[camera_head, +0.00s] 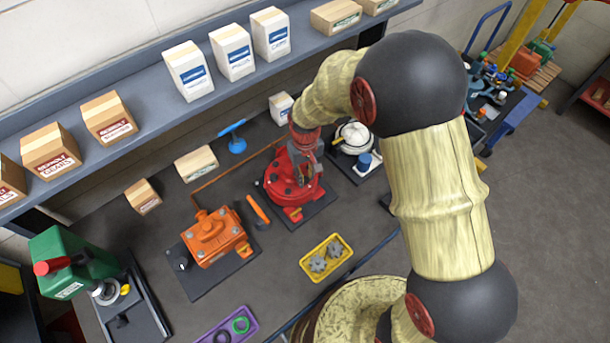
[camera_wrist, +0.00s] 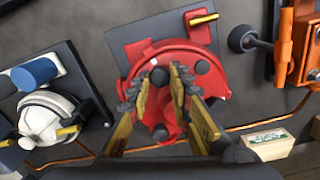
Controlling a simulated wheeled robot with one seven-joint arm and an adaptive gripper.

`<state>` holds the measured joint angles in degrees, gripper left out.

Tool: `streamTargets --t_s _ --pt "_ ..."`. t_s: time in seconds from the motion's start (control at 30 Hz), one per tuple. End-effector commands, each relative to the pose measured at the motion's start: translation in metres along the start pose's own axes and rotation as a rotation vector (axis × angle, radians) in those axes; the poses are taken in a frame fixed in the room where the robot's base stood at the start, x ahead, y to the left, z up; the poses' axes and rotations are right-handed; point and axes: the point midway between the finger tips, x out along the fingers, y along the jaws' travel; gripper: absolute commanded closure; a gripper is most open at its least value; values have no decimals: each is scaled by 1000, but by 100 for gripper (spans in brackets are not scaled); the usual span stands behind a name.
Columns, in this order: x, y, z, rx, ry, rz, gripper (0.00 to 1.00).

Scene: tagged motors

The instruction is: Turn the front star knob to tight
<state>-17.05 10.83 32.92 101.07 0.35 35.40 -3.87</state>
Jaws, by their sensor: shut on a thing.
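The red round housing (camera_head: 280,190) stands on a dark plate on the bench, below my gripper (camera_head: 306,158). In the wrist view the red housing (camera_wrist: 205,88) fills the middle, with several dark round parts on top. My gripper (camera_wrist: 160,82) reaches down over it, its two grey-tipped fingers on either side of a dark knob (camera_wrist: 160,76) and shut on it. The fingers hide most of the knob, so its star shape and its turn angle cannot be told. Another dark round part (camera_wrist: 202,66) sits just right of the fingers.
An orange housing (camera_head: 212,236) and a white one (camera_head: 354,136) stand on either side. An orange-handled tool (camera_head: 258,208), a blue stand (camera_head: 236,143) and a yellow tray (camera_head: 327,244) of gears are nearby. The grey shelf (camera_head: 150,112) with boxes runs behind.

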Motion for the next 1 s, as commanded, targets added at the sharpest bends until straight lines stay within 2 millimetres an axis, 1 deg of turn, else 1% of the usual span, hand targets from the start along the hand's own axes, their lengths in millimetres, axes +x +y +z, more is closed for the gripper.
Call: streamTargets --t_s 0.03,0.3,0.8,0.83,1.0 --pt "-5 0 -5 23 13 1 100" --pt "-5 0 -6 104 14 0 100" --pt "-5 1 -6 118 14 0 100" --pt "-5 1 -6 118 14 0 78" --pt "-4 0 -4 118 10 0 68"
